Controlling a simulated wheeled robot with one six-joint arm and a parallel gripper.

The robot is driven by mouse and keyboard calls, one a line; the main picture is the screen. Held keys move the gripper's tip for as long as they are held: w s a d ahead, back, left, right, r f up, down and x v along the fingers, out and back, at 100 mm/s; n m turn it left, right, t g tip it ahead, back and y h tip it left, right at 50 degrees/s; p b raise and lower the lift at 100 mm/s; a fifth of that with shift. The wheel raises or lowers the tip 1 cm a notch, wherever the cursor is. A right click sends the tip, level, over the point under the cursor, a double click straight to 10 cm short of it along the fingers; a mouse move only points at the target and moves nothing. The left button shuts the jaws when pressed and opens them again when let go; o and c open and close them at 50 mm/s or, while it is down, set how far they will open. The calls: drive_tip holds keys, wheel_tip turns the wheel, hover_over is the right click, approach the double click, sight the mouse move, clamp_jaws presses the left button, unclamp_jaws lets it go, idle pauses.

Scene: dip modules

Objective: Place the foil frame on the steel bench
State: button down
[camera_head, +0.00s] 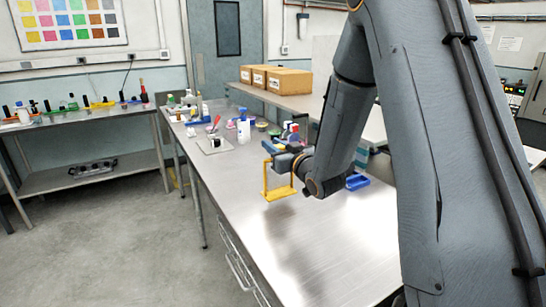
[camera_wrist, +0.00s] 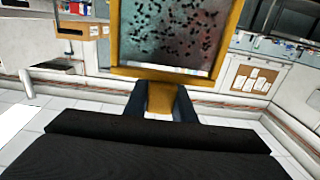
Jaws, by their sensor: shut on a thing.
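The foil frame (camera_head: 265,180) is a yellow, upright rectangular frame, held above or at the surface of the steel bench (camera_head: 330,245); I cannot tell whether its lower edge touches. My gripper (camera_head: 283,148) is shut on it at its upper part. In the wrist view the frame (camera_wrist: 120,71) fills the top middle, with a dark-speckled sheet inside it. The fingers (camera_wrist: 161,104) close on a yellow tab at its edge. The front part of the bench is bare.
A blue tray (camera_head: 357,182) lies on the bench just right of my wrist. A white bottle (camera_head: 243,131), a small plate with a red-handled item (camera_head: 214,145) and several small containers stand farther back. Cardboard boxes (camera_head: 282,81) sit on a raised shelf behind.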

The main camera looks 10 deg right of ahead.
drive_tip(key=shift+f+p, duration=0.4)
drive_tip(key=shift+f, duration=1.5)
drive_tip(key=shift+f, duration=0.15)
drive_tip(key=c, duration=1.5)
unclamp_jaws()
drive_tip(key=b+v, duration=0.4)
drive_tip(key=v, duration=0.8)
